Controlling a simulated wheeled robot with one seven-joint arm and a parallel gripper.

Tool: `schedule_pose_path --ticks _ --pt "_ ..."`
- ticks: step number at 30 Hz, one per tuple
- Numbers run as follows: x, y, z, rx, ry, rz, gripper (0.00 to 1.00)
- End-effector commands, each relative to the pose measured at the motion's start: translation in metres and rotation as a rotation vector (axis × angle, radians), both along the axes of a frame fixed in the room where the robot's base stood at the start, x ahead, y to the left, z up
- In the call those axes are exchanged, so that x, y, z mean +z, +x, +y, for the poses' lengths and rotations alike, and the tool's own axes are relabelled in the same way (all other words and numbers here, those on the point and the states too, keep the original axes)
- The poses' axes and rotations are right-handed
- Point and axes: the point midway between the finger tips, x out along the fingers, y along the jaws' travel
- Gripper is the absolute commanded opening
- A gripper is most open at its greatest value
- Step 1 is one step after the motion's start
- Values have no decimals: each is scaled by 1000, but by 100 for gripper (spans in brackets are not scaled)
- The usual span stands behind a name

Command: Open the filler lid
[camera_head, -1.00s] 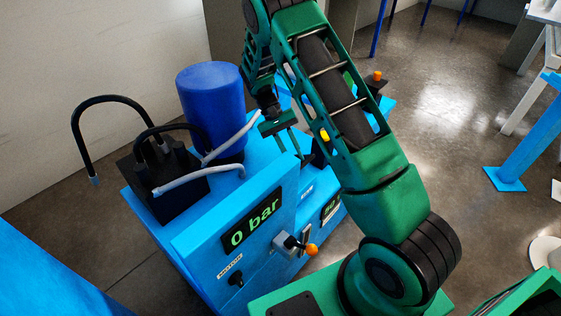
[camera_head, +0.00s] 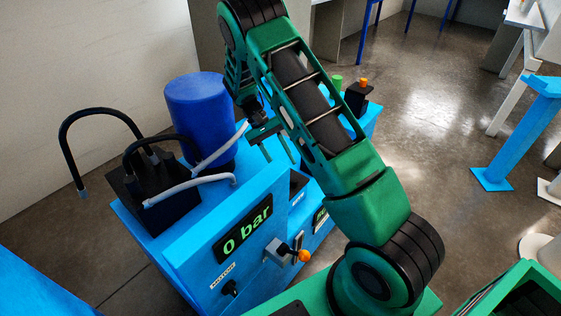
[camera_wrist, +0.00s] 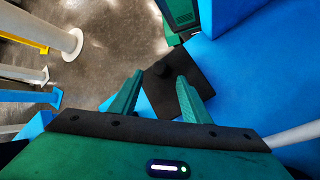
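The filler lid appears to be the dark square plate with a round knob (camera_wrist: 168,82) in the wrist view, lying on the blue machine top. In the head view a dark patch (camera_head: 298,184) beside the pressure display, partly behind my arm, seems to be the same part. My gripper (camera_head: 280,160) is above the blue machine, fingers pointing down, apart and empty. In the wrist view my gripper (camera_wrist: 160,77) has its two green fingers spread with the dark plate seen between and beyond them. Whether they touch it cannot be told; a gap seems to remain.
The blue machine's front panel (camera_head: 193,257) carries a "0 bar" display (camera_head: 243,234) and an orange-knobbed lever (camera_head: 303,256). A blue drum (camera_head: 205,115), a black block (camera_head: 165,205) and grey hoses stand left of my gripper. A dark post with an orange top (camera_head: 362,96) stands behind.

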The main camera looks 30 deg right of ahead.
Motion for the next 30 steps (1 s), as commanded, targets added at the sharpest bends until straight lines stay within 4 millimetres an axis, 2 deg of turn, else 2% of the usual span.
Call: schedule_pose_path --ticks 7,21,30 --pt "12 10 3 0 0 -2 43" --pt "73 58 23 0 0 -1 43" --pt "83 64 26 0 0 2 43"
